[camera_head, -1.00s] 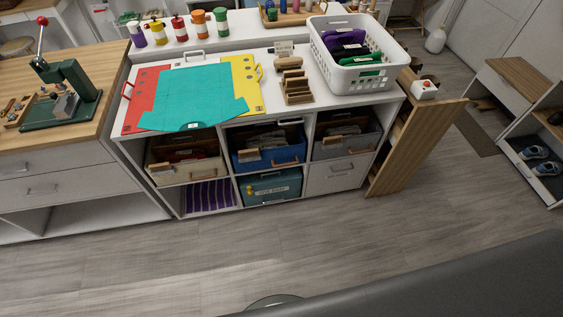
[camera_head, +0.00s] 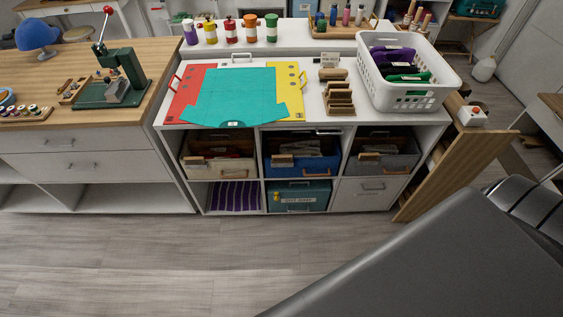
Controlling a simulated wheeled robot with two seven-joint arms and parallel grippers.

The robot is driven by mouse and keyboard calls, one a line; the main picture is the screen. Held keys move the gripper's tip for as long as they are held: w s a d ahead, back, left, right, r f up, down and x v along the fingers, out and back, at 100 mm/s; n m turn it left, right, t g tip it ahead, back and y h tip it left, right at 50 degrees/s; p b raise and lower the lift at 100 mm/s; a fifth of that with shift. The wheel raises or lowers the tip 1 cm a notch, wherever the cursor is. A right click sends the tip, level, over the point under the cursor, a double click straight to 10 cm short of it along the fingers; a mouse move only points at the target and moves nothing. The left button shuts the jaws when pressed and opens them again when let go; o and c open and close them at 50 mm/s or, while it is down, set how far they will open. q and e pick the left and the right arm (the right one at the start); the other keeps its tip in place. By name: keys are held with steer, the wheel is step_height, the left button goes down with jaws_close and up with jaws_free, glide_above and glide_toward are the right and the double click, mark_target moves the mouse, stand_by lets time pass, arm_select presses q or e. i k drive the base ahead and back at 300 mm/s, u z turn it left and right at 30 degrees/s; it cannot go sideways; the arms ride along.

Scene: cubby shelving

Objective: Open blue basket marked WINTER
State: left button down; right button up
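A blue basket (camera_head: 318,170) sits in the upper middle cubby of the white shelving unit (camera_head: 262,186). It has a light wooden handle on its front, and wooden and grey items show at its open top. I cannot read the word WINTER on it. Below it, in the lower middle cubby, is a teal box (camera_head: 315,189) with a white label too small to read surely. Neither of my grippers is in view. A dark grey part of my own body fills the lower right.
A beige basket (camera_head: 222,172) and a grey basket (camera_head: 385,163) flank the blue one. A white laundry basket (camera_head: 405,98) stands on top. A leaning wooden board (camera_head: 455,178) is at the unit's right end. The floor (camera_head: 200,265) in front is clear.

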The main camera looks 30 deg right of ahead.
mark_target(327, 164)
steer(key=u, duration=0.55)
steer(key=i, duration=0.45)
steer(key=z, duration=3.25)
